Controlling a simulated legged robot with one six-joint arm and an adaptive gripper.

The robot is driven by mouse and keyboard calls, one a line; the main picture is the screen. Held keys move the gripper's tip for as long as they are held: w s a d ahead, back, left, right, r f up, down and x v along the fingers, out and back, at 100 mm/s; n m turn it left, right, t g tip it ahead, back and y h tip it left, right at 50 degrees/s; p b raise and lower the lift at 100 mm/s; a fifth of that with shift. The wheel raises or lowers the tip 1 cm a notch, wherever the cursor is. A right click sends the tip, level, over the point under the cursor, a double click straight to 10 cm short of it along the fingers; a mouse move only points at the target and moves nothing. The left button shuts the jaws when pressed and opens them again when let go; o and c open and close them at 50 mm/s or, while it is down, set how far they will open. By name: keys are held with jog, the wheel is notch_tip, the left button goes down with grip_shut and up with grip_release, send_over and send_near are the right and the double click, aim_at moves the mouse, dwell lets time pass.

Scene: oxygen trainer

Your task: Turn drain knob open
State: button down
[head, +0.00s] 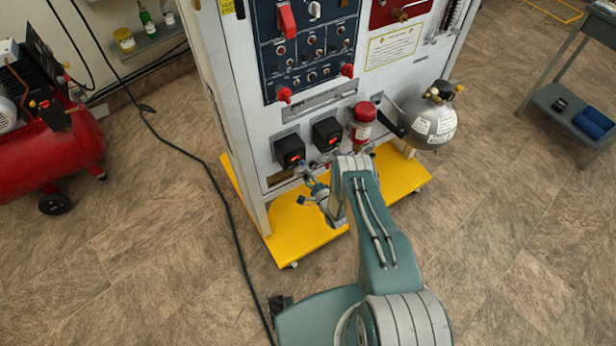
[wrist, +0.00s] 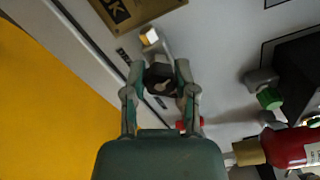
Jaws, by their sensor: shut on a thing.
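The white trainer panel (head: 345,95) stands on a yellow wheeled base (head: 300,225) in the head view. My gripper (wrist: 160,72) is at the panel's lower part. In the wrist view its two fingers close on a dark knob (wrist: 161,80), one finger on either side. This looks like the drain knob. A short brass-coloured fitting (wrist: 149,38) sits just beyond the knob. In the head view my gripper (head: 306,178) is small and partly covered by my arm, and the knob cannot be made out there.
Two black boxes with red lights (head: 290,150) (head: 326,132) and a red canister (head: 362,122) sit above my gripper. A grey tank (head: 434,115) hangs at right. A red compressor (head: 55,140) stands at left.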

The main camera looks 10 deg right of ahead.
jog(key=shift+a+f, duration=0.1)
jog(key=shift+a, duration=0.05)
jog(key=shift+c, duration=2)
grip_release()
jog(key=shift+s+d, duration=0.2)
jog(key=shift+s, duration=0.2)
jog(key=v, duration=1.1)
